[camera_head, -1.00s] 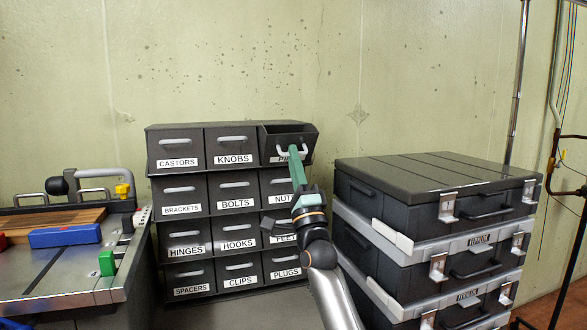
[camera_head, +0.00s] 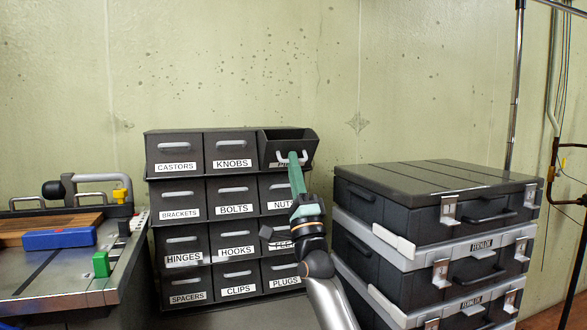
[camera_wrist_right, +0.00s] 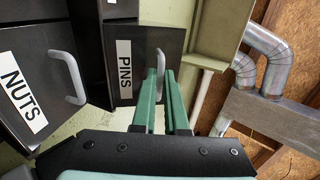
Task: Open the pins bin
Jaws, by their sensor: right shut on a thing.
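The pins bin (camera_head: 282,146) is at the top right of the dark bin rack. It is pulled out and tilted forward, with its open top showing above its front. My right gripper (camera_head: 293,158) has its green fingers shut on the bin's handle. In the right wrist view the PINS label (camera_wrist_right: 125,68) shows beside the green fingers (camera_wrist_right: 165,85) and the pale handle (camera_wrist_right: 160,72). In the head view the label is mostly hidden behind the gripper. My left gripper is not in view.
Stacked dark cases (camera_head: 430,178) stand close on the right of my right arm. A workbench (camera_head: 50,285) with a blue block (camera_head: 60,238) is on the left.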

